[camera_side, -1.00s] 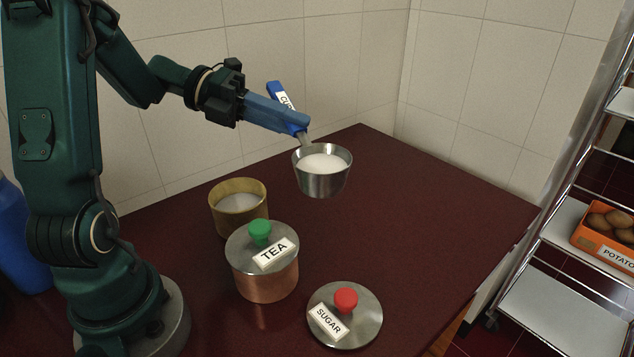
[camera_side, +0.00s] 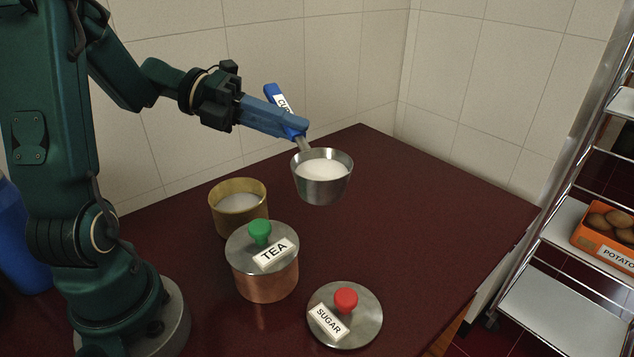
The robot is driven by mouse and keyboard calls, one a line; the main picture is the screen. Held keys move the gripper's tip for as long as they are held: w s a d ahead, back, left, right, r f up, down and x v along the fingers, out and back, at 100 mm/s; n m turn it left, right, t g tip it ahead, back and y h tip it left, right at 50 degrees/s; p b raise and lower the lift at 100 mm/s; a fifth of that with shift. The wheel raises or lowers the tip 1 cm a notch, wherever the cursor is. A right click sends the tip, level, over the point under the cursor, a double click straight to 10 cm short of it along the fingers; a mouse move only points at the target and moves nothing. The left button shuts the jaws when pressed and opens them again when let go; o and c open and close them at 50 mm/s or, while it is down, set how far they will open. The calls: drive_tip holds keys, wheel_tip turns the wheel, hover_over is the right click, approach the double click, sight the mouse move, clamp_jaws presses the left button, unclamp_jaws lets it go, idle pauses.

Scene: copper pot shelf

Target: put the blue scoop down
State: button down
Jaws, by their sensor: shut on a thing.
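The blue scoop has a blue handle with a white label and a steel cup (camera_side: 323,190). My gripper (camera_side: 298,130) is shut on the blue handle (camera_side: 272,94). The cup is upright, nearly full of a white substance, and appears to be held above the dark red table (camera_side: 430,210). The label's full text is partly hidden by my gripper.
An open brass pot (camera_side: 238,215) with white contents stands left of the cup. In front of it is a copper pot (camera_side: 266,280) with a lid labelled TEA. A lid labelled SUGAR (camera_side: 362,325) lies nearer the front. The table's right side is clear.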

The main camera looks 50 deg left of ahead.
drive_tip(key=w+a+f+m+g+h, duration=0.25)
drive_tip(key=w+a+f, duration=0.25)
drive_tip(key=w, duration=0.3)
drive_tip(key=shift+y, duration=0.45)
drive_tip(key=shift+w+d+f, duration=0.75)
drive_tip(key=shift+d+f, duration=1)
drive_tip(key=shift+f, duration=0.2)
drive_tip(key=shift+w+d+f, duration=0.8)
drive_tip(key=shift+d+f, duration=1)
drive_tip(key=shift+f, duration=0.15)
drive_tip(key=shift+w+d+f, duration=0.75)
drive_tip(key=shift+d+f, duration=1)
drive_tip(key=shift+f, duration=0.2)
drive_tip(key=shift+f, duration=0.15)
drive_tip(key=c, duration=0.8)
unclamp_jaws()
